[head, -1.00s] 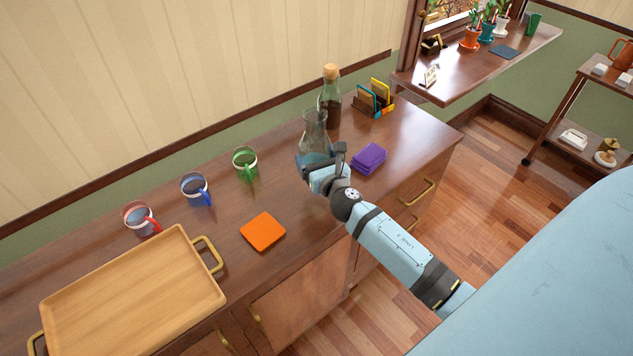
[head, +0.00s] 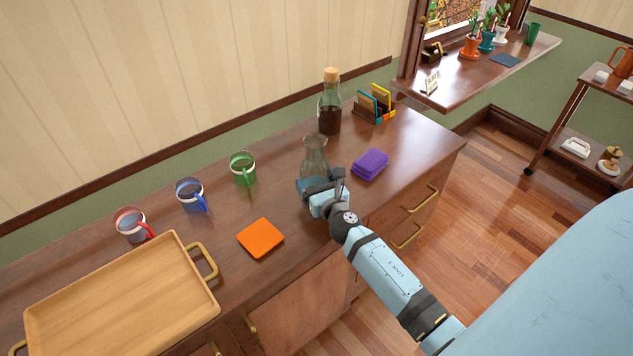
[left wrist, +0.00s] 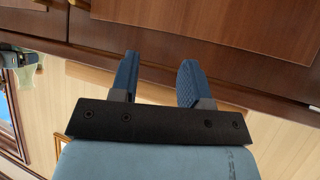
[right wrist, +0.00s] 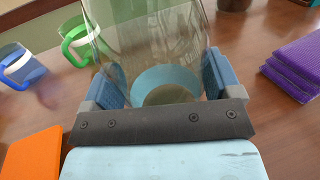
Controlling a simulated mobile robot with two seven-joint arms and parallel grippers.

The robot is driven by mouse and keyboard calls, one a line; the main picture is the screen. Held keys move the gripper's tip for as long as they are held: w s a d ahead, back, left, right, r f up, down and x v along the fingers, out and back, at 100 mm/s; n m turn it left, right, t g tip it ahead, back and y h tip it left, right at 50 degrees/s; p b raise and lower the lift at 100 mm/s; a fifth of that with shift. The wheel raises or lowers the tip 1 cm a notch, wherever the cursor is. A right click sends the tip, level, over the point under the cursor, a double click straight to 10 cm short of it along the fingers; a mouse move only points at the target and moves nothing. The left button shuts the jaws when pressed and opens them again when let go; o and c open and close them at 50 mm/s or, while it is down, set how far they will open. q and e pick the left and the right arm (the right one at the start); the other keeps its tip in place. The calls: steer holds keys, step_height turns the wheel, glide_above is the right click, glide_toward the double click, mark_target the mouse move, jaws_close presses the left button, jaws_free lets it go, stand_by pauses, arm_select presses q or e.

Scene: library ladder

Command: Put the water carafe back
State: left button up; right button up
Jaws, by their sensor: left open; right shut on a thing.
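The water carafe (head: 315,156) is clear glass with a narrow neck and flared lip, upright at the right part of the sideboard top. My right gripper (head: 322,188) is shut on its lower body; I cannot tell whether its base touches the wood. In the right wrist view the carafe (right wrist: 160,40) stands between the two blue finger pads, with a pale blue round area low in it. My left gripper (left wrist: 155,80) shows only in the left wrist view, open and empty, facing wooden cabinet panels.
On the sideboard (head: 300,240) are a corked bottle (head: 330,105), a card holder (head: 374,104), purple cloths (head: 370,164), an orange cloth (head: 261,237), green (head: 243,168), blue (head: 191,194) and red (head: 133,223) mugs, and a wooden tray (head: 120,300). Bare wood lies right of the purple cloths.

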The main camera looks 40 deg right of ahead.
steer(key=o, duration=1.1)
steer(key=shift+f, duration=0.1)
arm_select(q)
steer(key=shift+f, duration=0.25)
arm_select(e)
steer(key=shift+o, duration=1)
steer(key=shift+r, duration=0.2)
steer(key=shift+s+a+f, duration=0.1)
steer(key=shift+s, duration=0.25)
steer(key=s, duration=0.3)
steer(key=s+a, duration=0.1)
steer(key=s, duration=0.3)
steer(key=s+a+b, duration=0.1)
steer(key=s, duration=0.2)
steer(key=shift+s, duration=0.2)
arm_select(q)
steer(key=shift+f, duration=0.45)
arm_select(e)
steer(key=shift+s, duration=0.4)
arm_select(q)
steer(key=shift+d, duration=0.1)
